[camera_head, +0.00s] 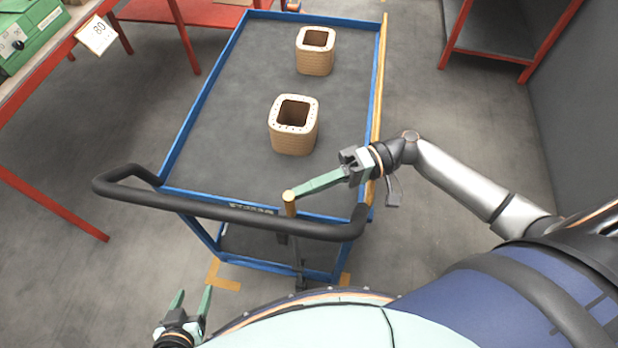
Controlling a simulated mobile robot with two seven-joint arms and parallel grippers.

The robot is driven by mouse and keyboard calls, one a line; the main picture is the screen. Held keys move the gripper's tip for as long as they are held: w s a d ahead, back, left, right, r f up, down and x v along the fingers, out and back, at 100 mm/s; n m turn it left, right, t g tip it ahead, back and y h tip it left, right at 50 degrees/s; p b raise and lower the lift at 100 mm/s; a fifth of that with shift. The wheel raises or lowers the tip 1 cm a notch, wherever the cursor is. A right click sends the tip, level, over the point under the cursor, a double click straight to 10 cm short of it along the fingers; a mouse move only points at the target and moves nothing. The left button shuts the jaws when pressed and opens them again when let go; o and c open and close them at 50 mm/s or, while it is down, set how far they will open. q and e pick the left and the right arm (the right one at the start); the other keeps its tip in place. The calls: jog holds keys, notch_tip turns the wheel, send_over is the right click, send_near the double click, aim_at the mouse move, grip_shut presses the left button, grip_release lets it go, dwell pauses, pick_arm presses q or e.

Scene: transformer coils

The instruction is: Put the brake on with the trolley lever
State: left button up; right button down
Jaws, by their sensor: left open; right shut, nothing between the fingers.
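The blue-edged trolley (222,160) stands ahead of me, its black push handle (225,212) towards me. A dark stem shows below the bar. My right gripper (292,194) reaches in from the right with its green fingers shut and empty. Its fingertips are at the top of the knob; I cannot tell whether they touch it. My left gripper (194,300) is open and empty, at the lower left, in front of the handle and apart from it.
Two tan coils with square openings stand on the trolley deck, a nearer one (294,138) and a farther one (315,62). A red-framed bench (60,45) is at the left and a red-framed rack (500,52) at the back right. Yellow marks (222,282) lie on the floor.

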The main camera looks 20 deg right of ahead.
aim_at(291, 211)
pick_arm(q)
jog(key=shift+r+p, duration=1.55)
jog(key=shift+r, duration=0.05)
pick_arm(e)
jog(key=shift+s+a+n+t+h, duration=0.15)
jog(key=shift+s+a+n+h, duration=0.3)
jog(key=shift+s+n, duration=0.2)
jog(key=shift+s+a+n+t+h, duration=0.2)
jog(key=shift+s+a+n+h, duration=0.2)
jog(key=shift+s+n+h, duration=0.25)
jog(key=shift+s+a+n+t+h, duration=0.15)
jog(key=shift+s+a+n+h, duration=0.25)
jog(key=shift+s+n, duration=0.25)
